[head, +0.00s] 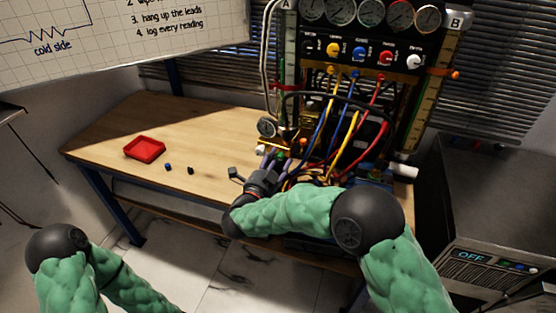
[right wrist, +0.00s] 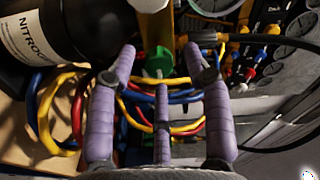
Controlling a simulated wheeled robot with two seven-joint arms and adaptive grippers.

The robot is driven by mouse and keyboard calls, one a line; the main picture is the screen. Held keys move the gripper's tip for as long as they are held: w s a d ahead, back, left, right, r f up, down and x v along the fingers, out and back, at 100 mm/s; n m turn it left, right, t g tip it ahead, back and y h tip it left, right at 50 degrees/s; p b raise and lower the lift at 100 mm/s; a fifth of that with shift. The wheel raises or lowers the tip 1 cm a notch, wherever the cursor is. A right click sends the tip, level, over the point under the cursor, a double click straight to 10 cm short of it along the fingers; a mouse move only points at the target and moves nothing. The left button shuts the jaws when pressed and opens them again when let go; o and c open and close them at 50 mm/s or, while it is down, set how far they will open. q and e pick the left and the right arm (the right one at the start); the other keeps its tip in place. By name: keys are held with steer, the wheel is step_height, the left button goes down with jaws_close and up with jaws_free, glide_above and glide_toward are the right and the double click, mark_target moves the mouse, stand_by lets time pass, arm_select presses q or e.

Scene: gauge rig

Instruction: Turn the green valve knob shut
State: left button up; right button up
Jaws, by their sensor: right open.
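The green valve knob (right wrist: 158,61) shows in the right wrist view near the upper middle, between my right gripper's spread fingers. In the head view a small patch of its green (head: 281,155) shows just past the fingertips, mostly hidden. My right gripper (head: 275,163) reaches the rig's lower left from the front. In the right wrist view its purple fingers (right wrist: 162,62) stand apart, the middle one lying just below the knob. Whether any finger touches the knob I cannot tell. My left gripper is outside the view; only parts of the left arm show.
A black nitrogen bottle (right wrist: 75,30) lies close left of the fingers. Blue, yellow and red hoses (right wrist: 60,115) loop around and behind them. The gauge panel (head: 366,47) rises behind. A red tray (head: 145,148) and two small blocks sit on the table's (head: 112,160) clear left part.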

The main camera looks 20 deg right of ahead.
steer(key=v, duration=1.1)
steer(key=shift+s, duration=0.1)
